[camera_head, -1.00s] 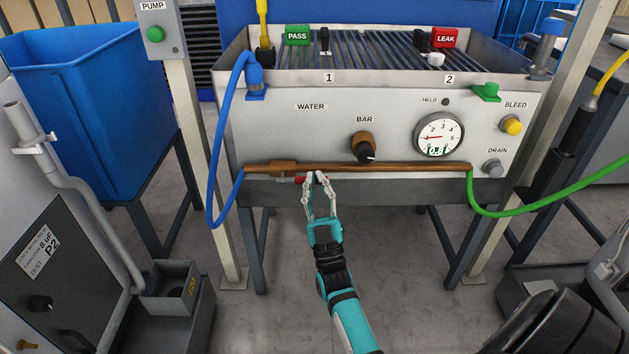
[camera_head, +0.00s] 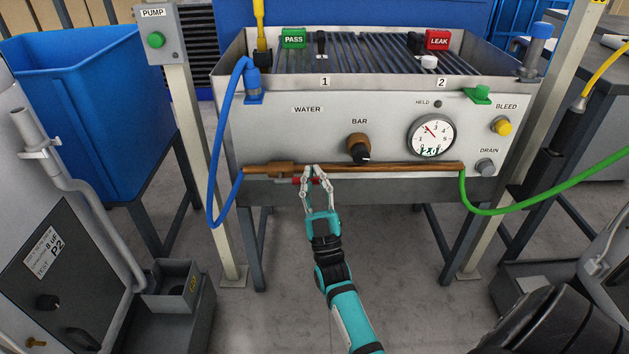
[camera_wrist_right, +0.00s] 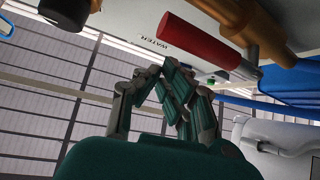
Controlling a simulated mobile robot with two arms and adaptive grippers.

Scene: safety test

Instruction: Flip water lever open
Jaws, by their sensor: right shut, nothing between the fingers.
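The water lever has a red handle (camera_head: 298,181), just below the left part of the copper pipe (camera_head: 390,169) on the bench front, under the WATER label. In the right wrist view the red handle (camera_wrist_right: 200,41) lies roughly parallel to the brass pipe (camera_wrist_right: 255,25). My right gripper (camera_head: 316,171) is at the handle's right end in the head view. In the right wrist view its fingers (camera_wrist_right: 163,70) are shut and empty, with the handle beyond them and not between them. I cannot tell whether they touch it. My left gripper is not in view.
The pressure gauge (camera_head: 431,137) reads about 2.0. A BAR knob (camera_head: 359,150) sits above the pipe. A blue hose (camera_head: 212,170) hangs at the left and a green hose (camera_head: 530,207) at the right. The floor below the bench front is open.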

